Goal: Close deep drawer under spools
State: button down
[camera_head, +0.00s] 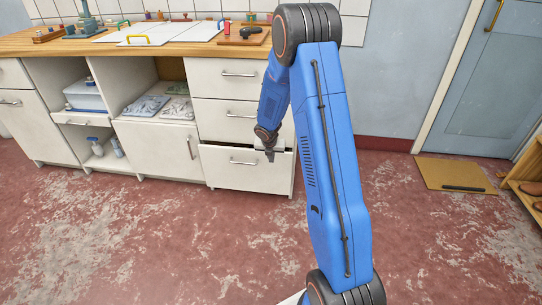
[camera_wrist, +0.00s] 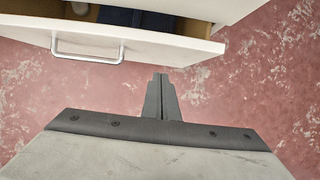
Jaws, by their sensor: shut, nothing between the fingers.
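The deep drawer (camera_head: 247,172) is the lowest of the white drawer stack, below the board with the spools (camera_head: 254,28). It stands partly open, with a dark gap above its front. In the wrist view its white front (camera_wrist: 140,46) and bar handle (camera_wrist: 88,56) fill the upper left, and tan and dark blue contents show inside. My gripper (camera_head: 270,155) is shut and empty, in front of the drawer's right part. In the wrist view the closed fingertips (camera_wrist: 160,76) lie just short of the drawer front, right of the handle. I cannot tell whether they touch it.
Two closed drawers (camera_head: 228,117) sit above the deep drawer. The red floor (camera_head: 150,240) in front is clear.

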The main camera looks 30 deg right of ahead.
jog(key=shift+w+d, duration=0.6)
jog(key=shift+w, duration=0.2)
jog(key=shift+w+d, duration=0.55)
jog(key=shift+w, duration=0.25)
